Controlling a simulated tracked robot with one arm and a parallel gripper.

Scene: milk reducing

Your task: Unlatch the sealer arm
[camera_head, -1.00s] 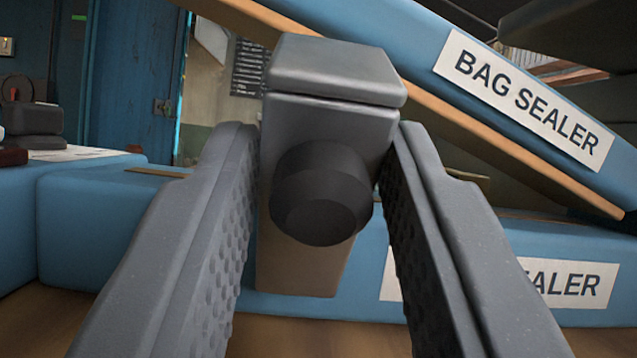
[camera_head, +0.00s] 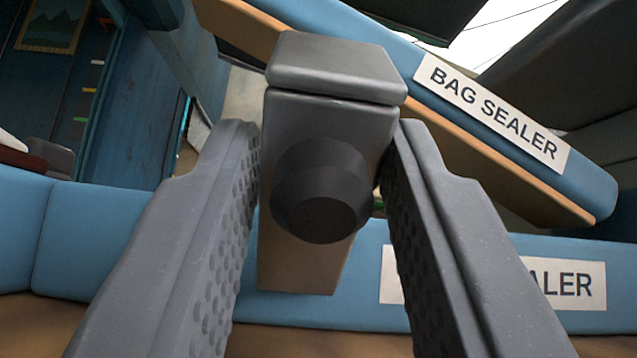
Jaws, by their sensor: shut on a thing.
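A grey block-like latch (camera_head: 335,72) with a round black knob (camera_head: 318,205) stands between the fingers of my gripper (camera_head: 325,135). My gripper is shut on the latch, with one ridged finger along each side of it. The blue sealer arm (camera_head: 395,50) with a tan underside and a "BAG SEALER" label slopes from upper left down to the right, behind the latch. Below it lies the blue sealer base (camera_head: 440,240), its label partly hidden by my right finger. A gap shows between arm and base. The latch hides part of both.
Blue padded-looking blocks (camera_head: 100,225) stand at the left on a brown surface (camera_head: 40,320). A blue wall with a picture (camera_head: 55,25) is behind them. Dark panels and bright sky show at upper right.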

